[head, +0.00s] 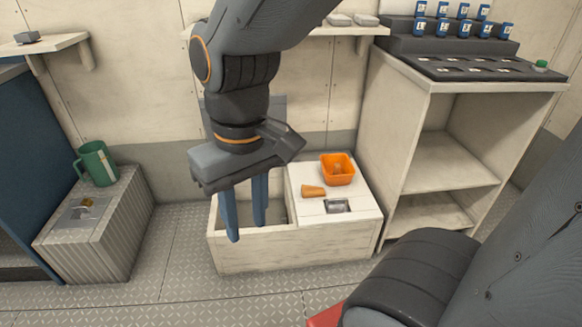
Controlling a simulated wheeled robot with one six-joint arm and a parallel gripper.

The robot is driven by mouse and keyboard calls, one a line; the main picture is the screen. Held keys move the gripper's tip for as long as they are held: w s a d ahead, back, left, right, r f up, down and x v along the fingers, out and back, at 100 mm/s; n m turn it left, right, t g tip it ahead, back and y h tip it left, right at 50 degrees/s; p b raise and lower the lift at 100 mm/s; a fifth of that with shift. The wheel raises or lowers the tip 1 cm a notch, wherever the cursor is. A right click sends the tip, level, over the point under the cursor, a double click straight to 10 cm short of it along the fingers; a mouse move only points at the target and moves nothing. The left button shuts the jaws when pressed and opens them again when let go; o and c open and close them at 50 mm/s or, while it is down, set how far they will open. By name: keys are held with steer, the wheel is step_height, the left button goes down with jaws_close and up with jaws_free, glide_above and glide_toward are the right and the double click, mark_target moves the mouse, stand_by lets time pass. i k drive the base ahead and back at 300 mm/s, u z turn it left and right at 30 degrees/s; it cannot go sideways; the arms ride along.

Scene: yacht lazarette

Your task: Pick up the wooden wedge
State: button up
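A small tapered orange-brown piece (313,191), which looks like the wooden wedge, lies on the white top of a low locker (355,214), left of an orange bin. My gripper (247,232) points down in front of the locker's open left compartment, to the left of the piece and apart from it. Its two blue fingers are spread, with nothing seen between them. The gripper hides part of the compartment.
The orange bin (338,175) holds a small brownish item, too small to tell. A green mug (97,164) stands on a ribbed box (93,235) at left. A shelf unit (444,160) stands at right.

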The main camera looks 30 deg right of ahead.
mark_target(307, 192)
steer(key=z, duration=0.75)
steer(key=i, duration=0.8)
steer(key=z, duration=0.95)
